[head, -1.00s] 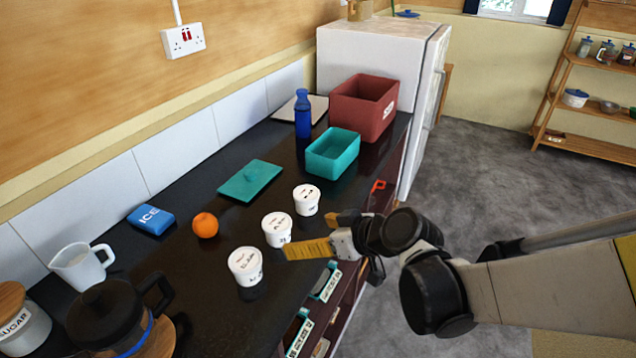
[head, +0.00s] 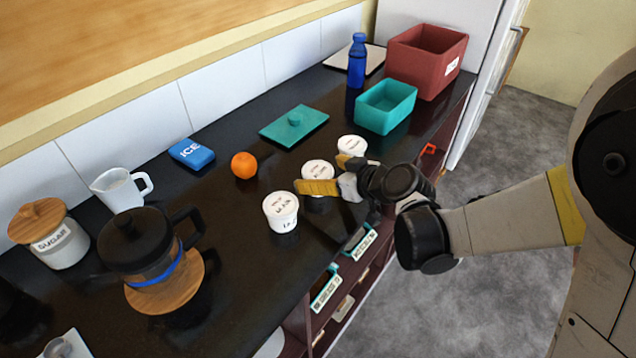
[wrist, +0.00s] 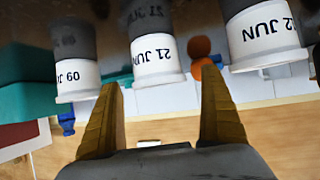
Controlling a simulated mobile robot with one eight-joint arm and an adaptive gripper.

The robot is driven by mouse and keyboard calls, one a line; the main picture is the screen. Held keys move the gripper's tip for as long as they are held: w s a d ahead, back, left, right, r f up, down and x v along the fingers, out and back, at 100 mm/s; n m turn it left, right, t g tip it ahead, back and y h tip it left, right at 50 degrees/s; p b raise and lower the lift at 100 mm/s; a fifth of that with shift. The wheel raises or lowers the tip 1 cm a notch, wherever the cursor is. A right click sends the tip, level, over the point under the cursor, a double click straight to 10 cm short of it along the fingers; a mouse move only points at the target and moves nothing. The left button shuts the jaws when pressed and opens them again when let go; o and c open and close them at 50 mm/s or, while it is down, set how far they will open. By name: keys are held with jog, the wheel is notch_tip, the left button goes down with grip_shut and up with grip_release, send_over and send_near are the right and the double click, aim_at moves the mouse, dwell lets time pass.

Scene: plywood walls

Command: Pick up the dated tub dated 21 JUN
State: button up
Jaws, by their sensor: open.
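The tub dated 21 JUN (wrist: 158,60) is the middle of three white tubs, upside down in the wrist view. In the head view it is the middle tub (head: 318,170), its lower part hidden by a finger. My gripper (head: 319,172) is open and empty, with yellow fingers. In the wrist view the tub lies ahead, between the fingertips (wrist: 162,80). I see no contact. The tub dated 12 JUN (wrist: 264,38) is on the right there and nearest in the head view (head: 281,212). The third tub (wrist: 78,80), partly legible, is farthest (head: 352,146).
An orange (head: 244,165), a teal lid (head: 294,124) and an ice pack (head: 191,153) lie behind the tubs. A teal bin (head: 386,108) and red crate (head: 425,62) stand beyond. A coffee press (head: 135,240) is at left. Dark counter is bare in front of the orange.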

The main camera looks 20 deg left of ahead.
jog(key=shift+x, duration=0.95)
jog(key=shift+d, duration=0.1)
jog(key=shift+c, duration=0.3)
jog(key=c, duration=1.4)
jog(key=shift+r, duration=0.1)
